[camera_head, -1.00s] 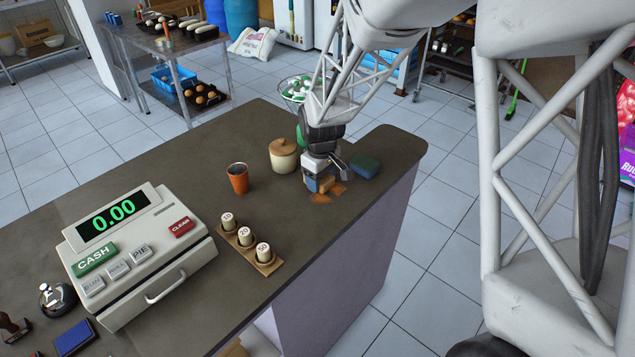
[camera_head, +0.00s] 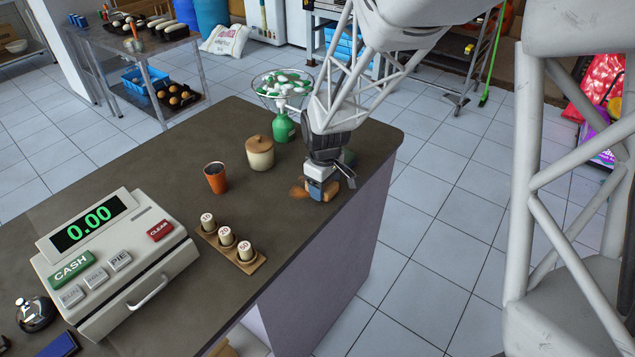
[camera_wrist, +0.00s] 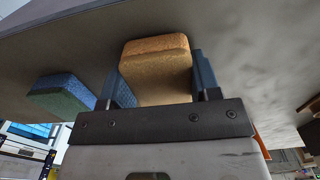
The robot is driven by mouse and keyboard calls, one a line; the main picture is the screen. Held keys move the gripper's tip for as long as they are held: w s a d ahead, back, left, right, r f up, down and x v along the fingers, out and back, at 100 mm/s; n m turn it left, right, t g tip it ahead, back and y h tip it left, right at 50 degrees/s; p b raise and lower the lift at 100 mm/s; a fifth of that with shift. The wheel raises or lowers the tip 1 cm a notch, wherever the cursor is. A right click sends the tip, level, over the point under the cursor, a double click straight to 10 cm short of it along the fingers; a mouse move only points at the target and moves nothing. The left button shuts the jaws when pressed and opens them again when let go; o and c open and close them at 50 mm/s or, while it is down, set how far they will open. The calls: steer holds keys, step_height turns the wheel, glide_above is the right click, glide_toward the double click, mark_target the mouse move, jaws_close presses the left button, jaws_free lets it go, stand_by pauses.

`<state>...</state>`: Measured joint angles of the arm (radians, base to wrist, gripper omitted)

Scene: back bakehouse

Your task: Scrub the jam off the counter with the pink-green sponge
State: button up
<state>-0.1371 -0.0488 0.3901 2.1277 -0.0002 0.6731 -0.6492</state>
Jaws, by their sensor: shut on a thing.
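My gripper (camera_head: 321,188) is shut on a sponge, orange-brown on one layer and tan on the other, at the counter's right end. The held sponge (camera_wrist: 155,62) sits between the blue fingers in the wrist view. I see no pink or green on it.
The cash register (camera_head: 115,262) is farther left. The counter's right edge is close.

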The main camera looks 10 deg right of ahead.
mark_target(300, 180)
steer(key=shift+w+a+f, duration=0.25)
steer(key=shift+w+a+r, duration=0.15)
steer(key=shift+w+r, duration=0.1)
steer(key=shift+r, duration=0.05)
steer(key=shift+w+a+f, duration=0.35)
steer(key=shift+a+f, duration=0.05)
steer(key=shift+w+a+r, duration=0.2)
steer(key=shift+r, duration=0.1)
steer(key=shift+w+a, duration=1.9)
step_height(300, 180, up, 2)
steer(key=shift+r, duration=2.95)
steer(key=shift+s, duration=0.1)
